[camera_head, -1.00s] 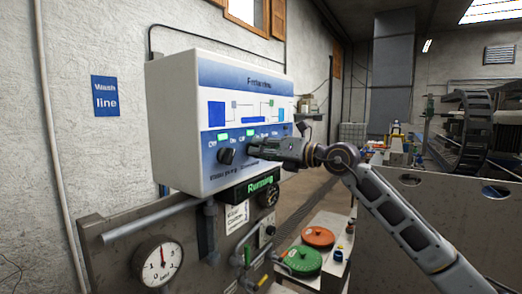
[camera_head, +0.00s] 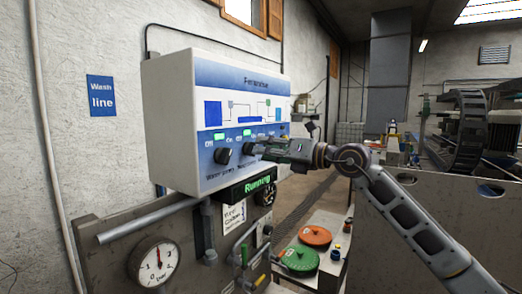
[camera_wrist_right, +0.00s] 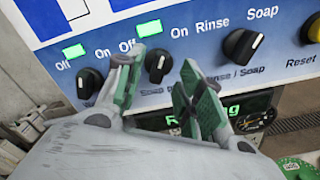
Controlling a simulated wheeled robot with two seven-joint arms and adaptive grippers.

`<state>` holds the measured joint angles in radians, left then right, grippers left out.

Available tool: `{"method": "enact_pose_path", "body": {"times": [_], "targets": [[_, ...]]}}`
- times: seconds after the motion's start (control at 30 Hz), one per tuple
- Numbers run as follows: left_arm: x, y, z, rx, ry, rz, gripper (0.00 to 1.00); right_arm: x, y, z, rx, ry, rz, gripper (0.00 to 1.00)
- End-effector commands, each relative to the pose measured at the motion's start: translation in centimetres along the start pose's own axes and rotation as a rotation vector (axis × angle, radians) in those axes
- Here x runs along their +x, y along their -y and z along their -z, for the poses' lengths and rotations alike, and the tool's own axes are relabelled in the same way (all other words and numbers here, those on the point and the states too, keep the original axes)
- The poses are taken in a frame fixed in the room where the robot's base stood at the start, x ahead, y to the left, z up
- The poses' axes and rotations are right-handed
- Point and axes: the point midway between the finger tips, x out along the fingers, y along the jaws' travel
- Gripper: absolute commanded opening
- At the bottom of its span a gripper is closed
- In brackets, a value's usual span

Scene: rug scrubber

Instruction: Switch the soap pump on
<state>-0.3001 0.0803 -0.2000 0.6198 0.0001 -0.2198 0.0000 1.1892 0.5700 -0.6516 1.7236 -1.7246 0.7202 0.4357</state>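The white-and-blue control box (camera_head: 168,120) hangs on the wall. Its soap pump knob (camera_wrist_right: 157,65) is black with a white pointer line, between "Off" and "On" marks. A lit green lamp (camera_wrist_right: 150,28) is above it. My right gripper (camera_wrist_right: 158,82) is open, its two green-grey fingers either side of this knob in the wrist view; a gap shows and no contact is clear. In the head view the right gripper (camera_head: 262,149) reaches the panel from the right, partly covering the lower row. My left gripper is not in view.
The water pump knob (camera_wrist_right: 88,82) is close left of the fingers, with its own green lamp (camera_wrist_right: 75,50). A green "Running" display (camera_head: 258,185) is below. Orange (camera_head: 315,235) and green (camera_head: 300,258) lids stand lower right.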

Motion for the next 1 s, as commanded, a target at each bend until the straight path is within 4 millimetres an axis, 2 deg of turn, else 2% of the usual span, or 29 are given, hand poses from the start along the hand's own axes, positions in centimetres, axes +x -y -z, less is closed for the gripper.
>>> {"method": "enact_pose_path", "body": {"times": [0.7, 1.0], "targets": [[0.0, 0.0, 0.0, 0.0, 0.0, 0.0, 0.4, -7.5, 0.1, 0.0, 0.001, 0.0, 0.001, 0.38], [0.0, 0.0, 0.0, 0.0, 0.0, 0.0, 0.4, -8.8, 0.0, 0.0, 0.001, 0.0, 0.0, 0.38]]}}
